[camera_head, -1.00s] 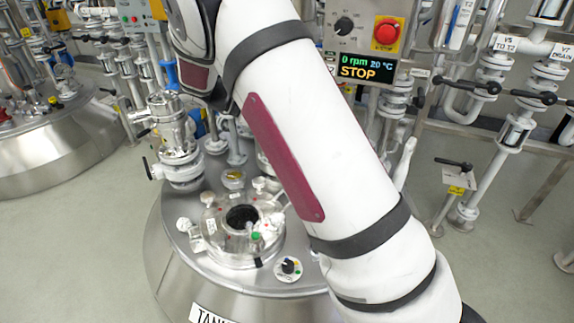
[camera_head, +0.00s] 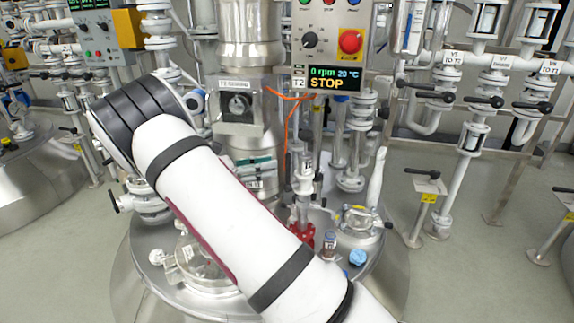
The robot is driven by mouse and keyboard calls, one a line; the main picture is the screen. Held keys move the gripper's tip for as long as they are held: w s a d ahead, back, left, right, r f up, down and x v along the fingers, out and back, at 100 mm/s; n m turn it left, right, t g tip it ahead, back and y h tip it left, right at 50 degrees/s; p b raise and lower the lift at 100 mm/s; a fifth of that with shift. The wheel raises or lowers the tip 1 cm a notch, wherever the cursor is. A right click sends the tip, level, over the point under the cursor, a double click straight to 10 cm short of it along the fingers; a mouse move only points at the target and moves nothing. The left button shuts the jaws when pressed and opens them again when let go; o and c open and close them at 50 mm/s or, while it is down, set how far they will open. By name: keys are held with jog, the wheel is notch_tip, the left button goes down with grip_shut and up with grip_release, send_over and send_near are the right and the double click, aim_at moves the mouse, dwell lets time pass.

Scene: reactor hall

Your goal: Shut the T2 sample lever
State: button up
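The T2 control panel (camera_head: 330,40) hangs above a steel tank (camera_head: 125,285); its display (camera_head: 335,80) reads 0 rpm, 20 °C, STOP. I cannot tell which lever is the T2 sample lever. A black-handled lever on a stand with a yellow tag (camera_head: 427,186) is right of the tank. On the tank lid, a red fitting (camera_head: 305,237) stands below a vertical pipe, beside a small bottle (camera_head: 329,243). My white arm covers the tank's middle. My gripper is not in view.
A steel column (camera_head: 250,40) with a dial box rises behind my arm. Valve pipes labelled V5 and V7 (camera_head: 480,62) with black handles stand at the right. Another tank (camera_head: 35,185) is at the left. Open floor (camera_head: 470,270) lies at lower right.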

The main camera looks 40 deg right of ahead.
jog(key=b, duration=0.2)
send_over(288, 184)
jog(key=shift+w+d, duration=0.2)
jog(key=shift+w, duration=0.1)
grip_shut()
